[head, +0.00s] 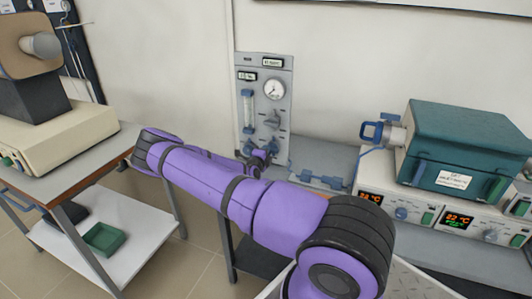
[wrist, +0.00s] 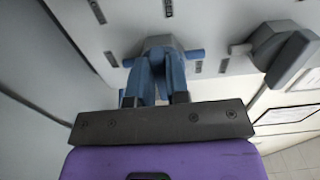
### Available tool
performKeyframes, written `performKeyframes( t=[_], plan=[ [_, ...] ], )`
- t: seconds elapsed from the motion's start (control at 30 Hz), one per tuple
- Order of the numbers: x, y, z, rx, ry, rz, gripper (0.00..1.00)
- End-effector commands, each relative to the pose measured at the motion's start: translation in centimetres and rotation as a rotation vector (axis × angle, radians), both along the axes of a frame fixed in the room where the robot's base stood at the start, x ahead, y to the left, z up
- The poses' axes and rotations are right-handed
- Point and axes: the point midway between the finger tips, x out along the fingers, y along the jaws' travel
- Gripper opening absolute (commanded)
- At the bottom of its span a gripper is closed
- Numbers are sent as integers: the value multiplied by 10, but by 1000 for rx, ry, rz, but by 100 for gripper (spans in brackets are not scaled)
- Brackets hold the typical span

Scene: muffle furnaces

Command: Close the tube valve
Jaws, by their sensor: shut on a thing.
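The tube valve (wrist: 195,54) is a blue bar handle on a grey hub, mounted on a pale panel. In the wrist view the bar lies nearly level, with an end showing on each side of my fingers. My gripper (wrist: 157,72) has blue fingers, shut on the valve's handle, which hide its middle. In the head view my gripper (head: 259,158) is at the foot of the grey gauge panel (head: 284,100), where the arm and fingers mostly cover the valve. Dark label marks surround the hub.
The panel also carries a round gauge (head: 274,89), a flow tube (head: 247,110) and a grey knob (head: 272,120), which stands close to the right of my gripper in the wrist view (wrist: 285,50). A teal furnace (head: 463,145) stands at the right.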

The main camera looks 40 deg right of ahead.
Motion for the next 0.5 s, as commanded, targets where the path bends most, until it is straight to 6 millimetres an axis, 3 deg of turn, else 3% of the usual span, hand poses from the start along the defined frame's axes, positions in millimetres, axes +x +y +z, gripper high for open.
performKeyframes(
  t=[0.03,0.1,0.13,0.5],
  plan=[
    [0,1,-1,2,3,1,23],
    [0,1,-1,1,3,1,39],
    [0,1,-1,1,3,1,42],
    [-2,7,-1,1,0,2,42]
  ],
)
